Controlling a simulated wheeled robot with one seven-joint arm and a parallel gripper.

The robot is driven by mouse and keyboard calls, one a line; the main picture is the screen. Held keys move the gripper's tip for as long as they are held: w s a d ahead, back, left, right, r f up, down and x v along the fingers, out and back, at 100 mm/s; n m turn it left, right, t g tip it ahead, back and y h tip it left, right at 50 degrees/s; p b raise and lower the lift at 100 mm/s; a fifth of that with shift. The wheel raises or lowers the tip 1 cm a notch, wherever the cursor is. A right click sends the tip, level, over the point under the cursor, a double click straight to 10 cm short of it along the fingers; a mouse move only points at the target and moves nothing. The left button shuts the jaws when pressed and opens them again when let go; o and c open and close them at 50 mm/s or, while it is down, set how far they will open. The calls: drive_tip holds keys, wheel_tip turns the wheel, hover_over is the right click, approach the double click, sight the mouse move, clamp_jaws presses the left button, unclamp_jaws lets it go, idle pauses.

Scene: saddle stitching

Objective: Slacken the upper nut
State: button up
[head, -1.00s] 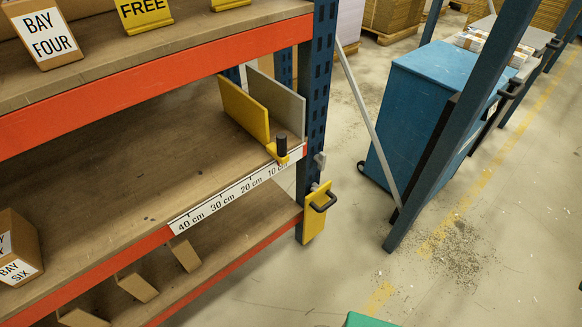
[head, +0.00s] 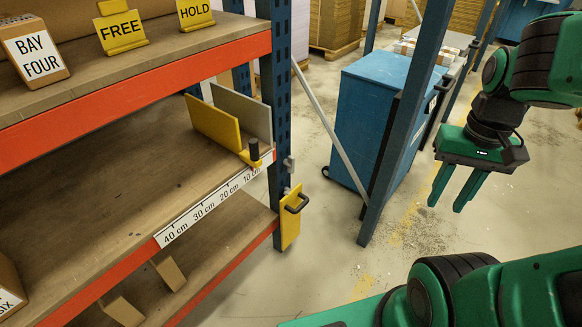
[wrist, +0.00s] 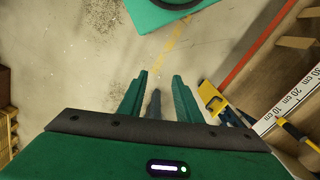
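No part is plainly marked as the upper nut. A small grey fitting (head: 290,163) sticks out from the outer side of the blue rack post (head: 281,100), above a yellow plate (head: 291,222) with a dark handle. A black upright knob (head: 254,149) stands on the yellow clamp (head: 250,161) at the shelf's front edge. My gripper (head: 447,207) hangs in the air right of the post, well apart from these parts. Its two green fingers are apart, and nothing shows held between them. In the wrist view, my gripper (wrist: 160,75) points towards the floor, with the yellow plate (wrist: 208,94) to the right.
A yellow panel (head: 212,125) and a grey panel (head: 240,110) stand on the middle shelf, behind the centimetre scale (head: 207,205). A slanted grey brace, a second blue post (head: 405,120) and a blue cabinet (head: 375,115) stand behind.

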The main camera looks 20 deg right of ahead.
drive_tip(key=m+t+y, duration=1)
drive_tip(key=m+t, duration=0.5)
drive_tip(key=m, duration=0.8)
approach(294, 164)
drive_tip(key=x, duration=0.9)
drive_tip(key=shift+w+a+f, duration=0.1)
drive_tip(key=shift+w, duration=0.15)
